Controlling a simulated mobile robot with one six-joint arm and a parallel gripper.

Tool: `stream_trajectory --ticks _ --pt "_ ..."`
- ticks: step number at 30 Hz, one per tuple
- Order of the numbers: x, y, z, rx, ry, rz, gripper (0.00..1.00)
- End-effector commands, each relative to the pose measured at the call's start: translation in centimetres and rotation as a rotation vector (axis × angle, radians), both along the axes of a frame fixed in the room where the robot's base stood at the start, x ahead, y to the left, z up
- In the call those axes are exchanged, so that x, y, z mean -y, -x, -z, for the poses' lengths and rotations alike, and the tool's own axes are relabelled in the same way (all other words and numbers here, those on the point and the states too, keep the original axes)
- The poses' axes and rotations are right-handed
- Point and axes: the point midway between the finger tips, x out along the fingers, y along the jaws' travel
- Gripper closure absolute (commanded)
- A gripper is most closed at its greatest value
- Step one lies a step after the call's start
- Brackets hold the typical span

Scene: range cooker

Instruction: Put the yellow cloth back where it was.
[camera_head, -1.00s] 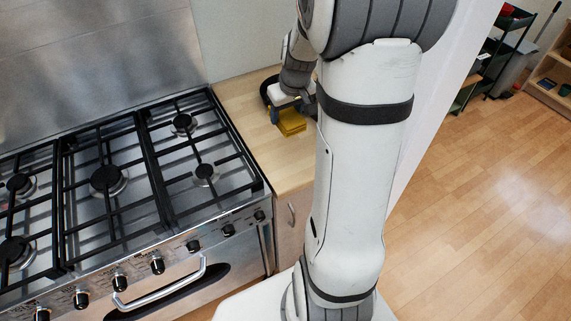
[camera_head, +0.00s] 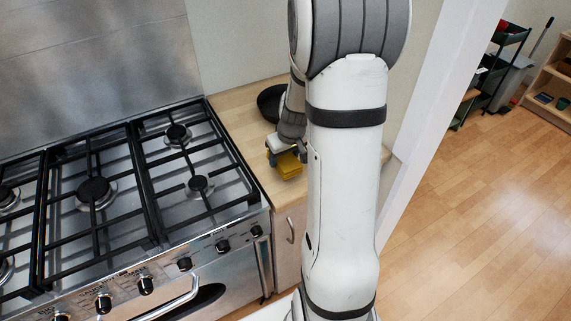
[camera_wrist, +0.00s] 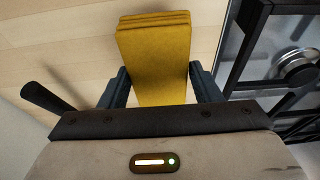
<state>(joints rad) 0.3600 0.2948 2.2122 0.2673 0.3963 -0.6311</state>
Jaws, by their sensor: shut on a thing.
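The yellow cloth (camera_head: 288,165) is a folded, layered pad at the front of the wooden counter beside the cooker. In the wrist view the cloth (camera_wrist: 155,55) lies between the two dark fingers, its folded edge facing away from me. My gripper (camera_wrist: 160,88) is shut on it, one finger at each side. In the head view my gripper (camera_head: 284,152) is just above the counter, partly hidden by my arm. I cannot tell whether the cloth touches the counter.
The gas cooker (camera_head: 150,237) with black pan grates stands left of the counter (camera_head: 232,110). A dark pan (camera_head: 270,101) sits at the back of the counter, partly behind my arm; its handle (camera_wrist: 45,97) seems to show in the wrist view. Counter left of the pan is clear.

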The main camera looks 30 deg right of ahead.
Motion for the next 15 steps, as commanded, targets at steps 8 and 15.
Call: stream_trajectory --ticks 8,15 --pt "0.0 0.0 3.5 -0.002 0.0 -0.001 0.61" --pt "-0.1 0.0 3.7 -0.002 0.001 -0.002 0.41"
